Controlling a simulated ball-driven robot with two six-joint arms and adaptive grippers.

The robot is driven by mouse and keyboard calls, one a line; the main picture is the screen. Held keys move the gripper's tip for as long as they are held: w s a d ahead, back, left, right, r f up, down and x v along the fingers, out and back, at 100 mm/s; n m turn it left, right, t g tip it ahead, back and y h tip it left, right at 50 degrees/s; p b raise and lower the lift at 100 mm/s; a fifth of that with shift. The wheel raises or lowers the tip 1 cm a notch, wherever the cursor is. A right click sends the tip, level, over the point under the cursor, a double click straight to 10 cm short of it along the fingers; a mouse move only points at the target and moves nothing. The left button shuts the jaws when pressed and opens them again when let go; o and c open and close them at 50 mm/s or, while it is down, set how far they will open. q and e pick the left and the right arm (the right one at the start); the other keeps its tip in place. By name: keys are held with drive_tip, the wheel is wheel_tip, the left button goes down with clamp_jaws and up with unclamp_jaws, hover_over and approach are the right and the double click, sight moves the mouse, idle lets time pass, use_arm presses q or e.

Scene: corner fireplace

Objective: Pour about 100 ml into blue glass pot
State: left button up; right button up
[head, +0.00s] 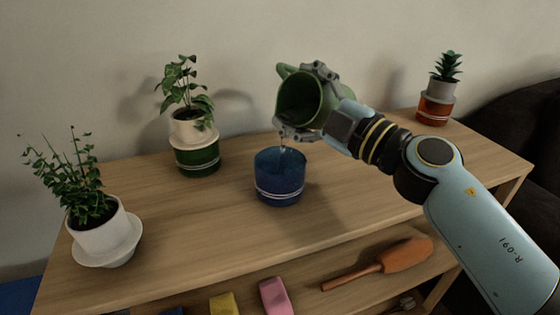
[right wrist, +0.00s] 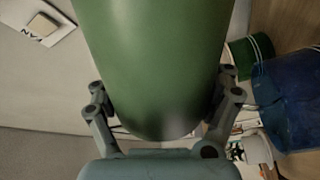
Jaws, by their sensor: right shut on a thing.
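The blue glass pot (head: 279,178) with a pale band stands upright on the wooden table's middle; it also shows at the right of the right wrist view (right wrist: 290,100). My right gripper (head: 306,103) is shut on a green jug (head: 296,98) and holds it above the pot. The jug is tilted, its dark mouth facing left and toward the camera, its handle at the upper left. A thin, clear trickle shows between the jug's lip and the pot's opening. The liquid level in the pot cannot be made out. My left gripper is not in view.
A leafy plant in a white pot sits in a green glass pot (head: 197,158) behind left. A plant in a white pot (head: 104,234) stands front left. A succulent in an orange pot (head: 434,109) stands far right.

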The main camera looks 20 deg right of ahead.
drive_tip(key=shift+w+d+f+b, duration=0.15)
drive_tip(key=shift+w+b, duration=0.05)
drive_tip(key=shift+b, duration=0.25)
drive_tip(key=shift+f+n+b, duration=0.2)
drive_tip(key=shift+n+b, duration=0.4)
drive_tip(key=shift+b, duration=0.15)
idle(0.6)
